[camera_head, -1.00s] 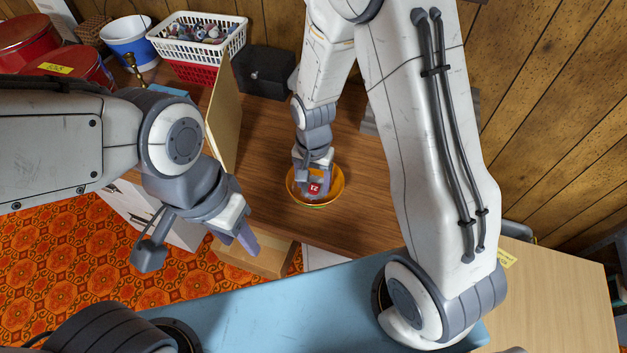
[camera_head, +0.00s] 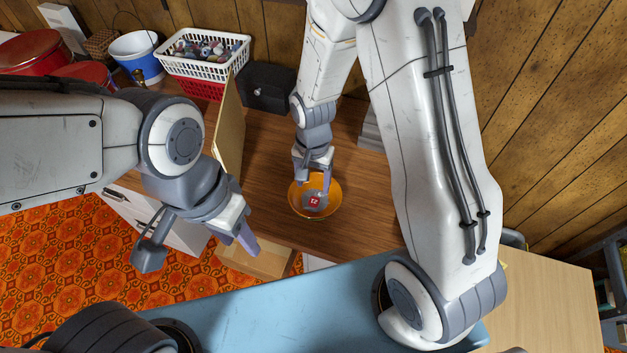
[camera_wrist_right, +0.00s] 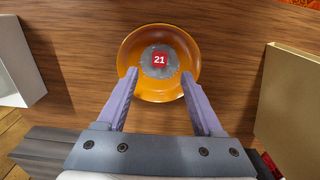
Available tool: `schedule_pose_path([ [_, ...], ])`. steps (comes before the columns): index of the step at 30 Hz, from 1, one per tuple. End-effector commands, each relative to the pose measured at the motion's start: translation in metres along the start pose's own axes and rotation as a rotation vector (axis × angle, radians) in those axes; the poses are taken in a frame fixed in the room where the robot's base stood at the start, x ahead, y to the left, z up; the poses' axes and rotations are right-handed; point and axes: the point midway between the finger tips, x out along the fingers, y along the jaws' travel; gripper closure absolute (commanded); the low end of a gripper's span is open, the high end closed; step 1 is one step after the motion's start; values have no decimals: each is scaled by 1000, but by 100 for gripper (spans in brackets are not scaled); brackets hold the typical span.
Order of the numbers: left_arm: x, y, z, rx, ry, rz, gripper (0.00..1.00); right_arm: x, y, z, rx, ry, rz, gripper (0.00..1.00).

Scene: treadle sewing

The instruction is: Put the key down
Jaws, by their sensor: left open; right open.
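An orange bowl (camera_head: 334,202) stands on the wooden tabletop; it also shows in the right wrist view (camera_wrist_right: 130,55). I cannot make out a separate key shape. My right gripper (camera_head: 314,181) is open above the bowl; in the wrist view its fingers (camera_wrist_right: 160,74) are spread, with nothing held between them. My left gripper (camera_head: 198,245) is open and empty, left of the bowl and in front of the tabletop.
An upright tan board (camera_head: 229,130) stands left of the bowl. Behind are a dark box (camera_head: 265,87), a white basket of spools (camera_head: 207,66) and a blue-and-white bucket (camera_head: 136,56). An open drawer (camera_head: 256,262) juts out below the tabletop. Bare wood surrounds the bowl.

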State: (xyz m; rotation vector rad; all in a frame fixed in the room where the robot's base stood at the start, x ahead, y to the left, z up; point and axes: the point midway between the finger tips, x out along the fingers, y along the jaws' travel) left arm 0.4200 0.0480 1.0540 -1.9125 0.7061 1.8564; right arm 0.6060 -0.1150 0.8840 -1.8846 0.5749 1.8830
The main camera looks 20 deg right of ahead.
Motion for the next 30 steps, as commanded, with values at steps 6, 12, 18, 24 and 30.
schedule_pose_path([
  [6, -4, 0, 0, 0, 0, 0, 55, -4, 0, 0, 0, -1, 1, 32],
  [12, -4, 0, 0, 0, 0, 0, 55, -4, 0, 0, 0, -1, 1, 32],
  [18, -4, 0, 0, 0, 0, 0, 55, -15, -4, 8, -50, 2, -4, 32],
  [24, -4, 0, 0, 0, 0, 0, 55, -79, -12, 61, -384, 12, -31, 32],
  [30, -4, 0, 0, 0, 0, 0, 55, -140, 8, 135, -831, 10, -63, 32],
])
